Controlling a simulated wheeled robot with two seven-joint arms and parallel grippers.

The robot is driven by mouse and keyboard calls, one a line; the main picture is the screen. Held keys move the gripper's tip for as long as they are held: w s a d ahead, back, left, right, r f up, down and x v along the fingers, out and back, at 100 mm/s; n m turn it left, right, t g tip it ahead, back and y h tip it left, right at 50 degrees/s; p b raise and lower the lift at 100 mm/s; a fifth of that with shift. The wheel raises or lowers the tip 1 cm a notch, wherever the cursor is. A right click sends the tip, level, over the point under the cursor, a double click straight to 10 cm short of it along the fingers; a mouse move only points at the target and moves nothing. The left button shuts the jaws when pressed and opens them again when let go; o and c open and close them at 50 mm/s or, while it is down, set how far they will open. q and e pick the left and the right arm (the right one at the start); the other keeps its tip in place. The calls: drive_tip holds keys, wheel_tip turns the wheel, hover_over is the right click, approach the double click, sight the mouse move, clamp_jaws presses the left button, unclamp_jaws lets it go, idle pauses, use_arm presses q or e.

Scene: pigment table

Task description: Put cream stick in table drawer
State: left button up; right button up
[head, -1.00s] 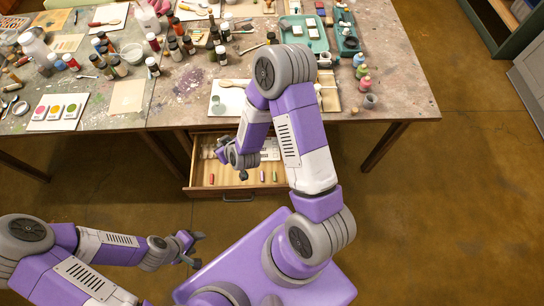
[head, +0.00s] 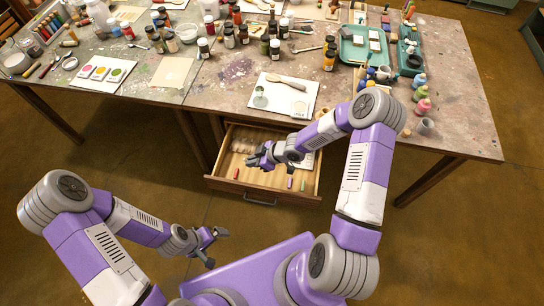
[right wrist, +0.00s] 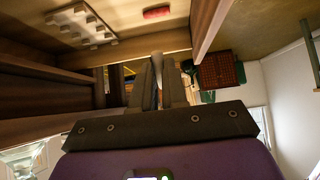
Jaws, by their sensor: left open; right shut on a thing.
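The table drawer (head: 225,183) stands open below the table's front edge. My right gripper (head: 254,160) is over the open drawer in the head view. In the right wrist view the fingers of my right gripper (right wrist: 157,82) are shut on a pale thing, which I take to be the cream stick (right wrist: 157,59); only its end shows. I cannot make it out in the head view. My left gripper (head: 216,246) is open and empty, in front of the drawer and apart from it.
The drawer holds a red stick (head: 236,174), a purple stick (head: 290,183), a green stick (head: 302,184) and a pale ridged tray (right wrist: 85,24). The table (head: 225,80) above is crowded with bottles, a teal tray (head: 345,47) and a white board (head: 268,97).

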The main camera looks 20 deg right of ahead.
wheel_tip(320, 180, down, 5)
drive_tip(key=b, duration=0.3)
drive_tip(key=shift+d, duration=0.1)
drive_tip(key=shift+f+b, duration=1.15)
drive_tip(key=shift+f, duration=1.55)
drive_tip(key=shift+f, duration=0.15)
drive_tip(key=o, duration=0.7)
